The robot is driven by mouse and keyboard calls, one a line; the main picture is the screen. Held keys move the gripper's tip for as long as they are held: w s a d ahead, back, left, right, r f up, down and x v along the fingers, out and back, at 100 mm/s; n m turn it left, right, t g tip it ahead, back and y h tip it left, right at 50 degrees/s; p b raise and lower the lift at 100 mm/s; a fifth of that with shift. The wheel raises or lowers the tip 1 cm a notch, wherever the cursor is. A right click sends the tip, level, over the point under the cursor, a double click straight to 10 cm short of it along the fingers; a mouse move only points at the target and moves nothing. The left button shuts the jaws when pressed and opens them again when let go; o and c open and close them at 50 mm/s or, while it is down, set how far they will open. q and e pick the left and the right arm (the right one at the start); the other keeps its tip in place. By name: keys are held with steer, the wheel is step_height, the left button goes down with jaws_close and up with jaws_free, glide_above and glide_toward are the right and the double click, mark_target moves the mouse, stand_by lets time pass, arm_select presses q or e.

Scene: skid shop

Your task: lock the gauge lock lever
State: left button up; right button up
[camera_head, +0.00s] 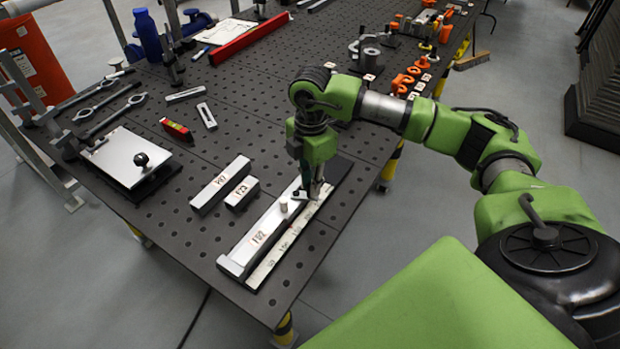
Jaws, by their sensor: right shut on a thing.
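The gauge (262,237) is a long light metal bar with a white marked scale strip (285,245) beside it, lying near the table's front right edge. A small upright peg (284,206) stands on it. My right gripper (314,194) points down over the far part of the gauge and is shut at a small dark lever (299,195), which looks like the gauge lock lever. The fingers and the arm hide part of the lever, so its exact angle cannot be told. My left gripper is not in view.
On the perforated table (165,225) lie two marked blocks (220,186), a plate with a black ball knob (128,160), a small red level (176,129) and a long red level (248,42). Orange clamps (408,78) line the far right edge. The table's front left is clear.

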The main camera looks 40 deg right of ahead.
steer(key=shift+s+a, duration=0.3)
steer(key=shift+a, duration=0.1)
steer(key=shift+s+a, duration=0.2)
steer(key=shift+a, duration=0.25)
stand_by(0.3)
steer(key=o, duration=0.8)
steer(key=shift+o, duration=1.2)
